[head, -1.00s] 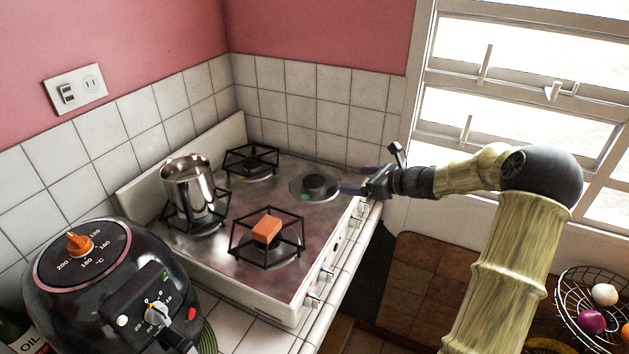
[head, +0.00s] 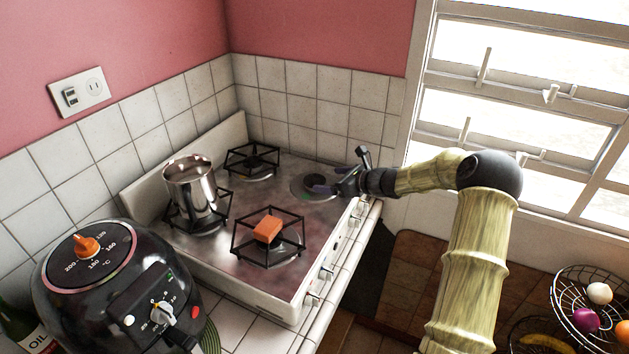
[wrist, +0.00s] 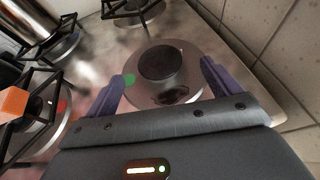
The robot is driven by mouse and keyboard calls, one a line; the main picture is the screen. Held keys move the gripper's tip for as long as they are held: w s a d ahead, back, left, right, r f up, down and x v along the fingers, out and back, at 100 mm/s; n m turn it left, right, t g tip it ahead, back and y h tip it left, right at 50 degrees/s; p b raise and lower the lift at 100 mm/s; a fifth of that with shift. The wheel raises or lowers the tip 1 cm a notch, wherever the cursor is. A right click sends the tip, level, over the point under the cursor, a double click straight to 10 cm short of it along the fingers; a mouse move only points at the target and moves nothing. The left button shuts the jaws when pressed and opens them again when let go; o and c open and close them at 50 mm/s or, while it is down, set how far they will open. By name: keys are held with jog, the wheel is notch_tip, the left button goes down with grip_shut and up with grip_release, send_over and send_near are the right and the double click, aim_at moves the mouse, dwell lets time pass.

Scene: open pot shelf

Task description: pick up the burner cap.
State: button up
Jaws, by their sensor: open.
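The burner cap (wrist: 160,63) is a dark round disc on a silvery burner base at the stove's far right corner. In the wrist view it lies ahead of and between the two purple fingers. My gripper (wrist: 165,85) is open and empty, its fingers apart on either side of the burner base. In the head view the cap (head: 313,181) shows just past my gripper (head: 327,189), partly hidden by the fingers. I cannot tell whether the fingers touch the base.
A steel pot (head: 190,187) stands on the left grate, and an empty grate (head: 252,160) is at the back. A tiled wall (wrist: 285,60) is close on the right of my gripper.

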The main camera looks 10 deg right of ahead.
aim_at(316, 180)
jog(key=x, duration=0.2)
jog(key=p+x, duration=0.1)
jog(key=x, duration=0.1)
jog(key=shift+a+f, duration=0.3)
jog(key=shift+f, duration=0.05)
jog(key=shift+d, duration=0.2)
jog(key=shift+a, duration=0.1)
jog(key=shift+c, duration=0.4)
jog(key=c, duration=1)
